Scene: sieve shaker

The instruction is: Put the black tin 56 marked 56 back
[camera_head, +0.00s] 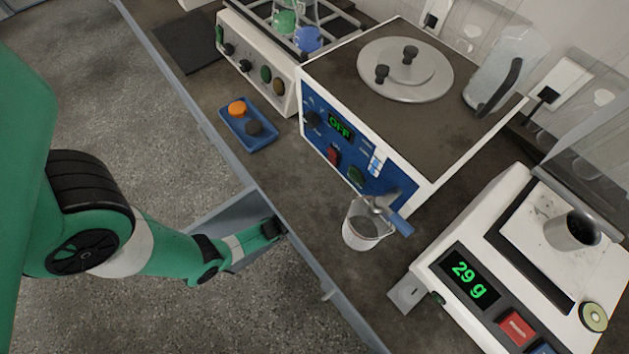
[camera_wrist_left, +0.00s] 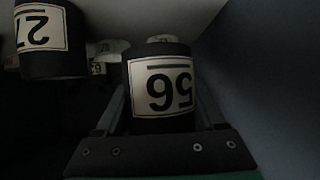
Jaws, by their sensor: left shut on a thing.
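The black tin 56 (camera_wrist_left: 162,70), with a white label reading 56 upside down in the left wrist view, sits between the fingers of my left gripper (camera_wrist_left: 160,105). The gripper is shut on the tin. In the head view my left gripper (camera_head: 272,229) is at the open drawer (camera_head: 228,206) under the bench's front edge, and the tin is hidden there. My right gripper is in neither view.
In the left wrist view another black tin (camera_wrist_left: 45,42), labelled 27, stands close beside tin 56, with more tins dimly behind. A drawer wall (camera_wrist_left: 255,80) rises at right. On the bench are a metal cup (camera_head: 362,232) and a scale (camera_head: 470,243) reading 29 g.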

